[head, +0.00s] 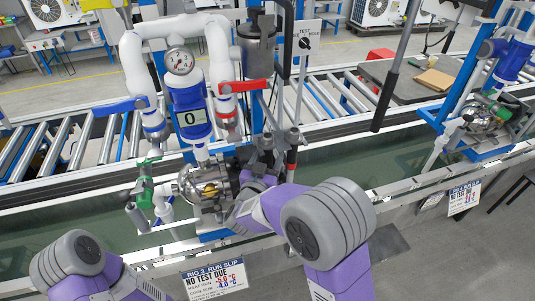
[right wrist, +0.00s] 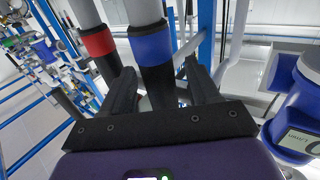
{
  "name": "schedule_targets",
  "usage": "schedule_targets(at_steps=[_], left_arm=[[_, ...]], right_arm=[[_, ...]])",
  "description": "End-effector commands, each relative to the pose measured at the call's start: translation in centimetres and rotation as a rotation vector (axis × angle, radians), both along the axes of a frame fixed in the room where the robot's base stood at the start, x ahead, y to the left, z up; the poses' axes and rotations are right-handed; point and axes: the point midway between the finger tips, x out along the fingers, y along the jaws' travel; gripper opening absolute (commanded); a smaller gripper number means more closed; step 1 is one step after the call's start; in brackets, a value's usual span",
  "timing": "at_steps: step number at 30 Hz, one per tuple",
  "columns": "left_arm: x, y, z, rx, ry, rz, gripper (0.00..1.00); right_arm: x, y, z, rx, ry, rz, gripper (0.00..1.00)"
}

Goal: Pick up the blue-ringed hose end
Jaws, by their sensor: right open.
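The blue-ringed hose end (right wrist: 152,47) shows in the right wrist view as a grey hose with a blue band and a dark lower end. It hangs between the two dark fingers of my right gripper (right wrist: 165,90), which is open around it. I cannot tell whether either finger touches it. In the head view my right gripper (head: 266,152) is upright beside the pump, and the blue-ringed end is not clear there. A red-ringed hose end (right wrist: 97,42) hangs just left of the blue one, outside the fingers. My left gripper is out of view.
The pump (head: 205,186) and white pipes with a gauge (head: 180,61) stand left of my right gripper. A display reading 0 (head: 192,118) sits below the gauge. A roller conveyor (head: 330,92) runs behind. A test-due sign (head: 215,276) is at the front edge.

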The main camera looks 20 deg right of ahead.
Motion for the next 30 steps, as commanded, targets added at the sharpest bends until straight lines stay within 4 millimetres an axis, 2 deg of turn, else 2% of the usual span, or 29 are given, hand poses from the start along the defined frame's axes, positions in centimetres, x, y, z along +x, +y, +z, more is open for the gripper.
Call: schedule_targets(at_steps=[5, 17, 30], left_arm=[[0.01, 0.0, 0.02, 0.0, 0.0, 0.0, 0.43], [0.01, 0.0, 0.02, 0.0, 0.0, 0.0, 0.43], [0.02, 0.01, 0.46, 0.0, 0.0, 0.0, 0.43]], right_arm=[[0.0, 0.02, 0.02, 0.0, 0.0, 0.001, 0.61], [-0.02, 0.05, 0.02, 0.0, 0.0, 0.001, 0.0], [-0.32, 0.06, 0.85, 0.001, -0.003, 0.001, 0.0]])
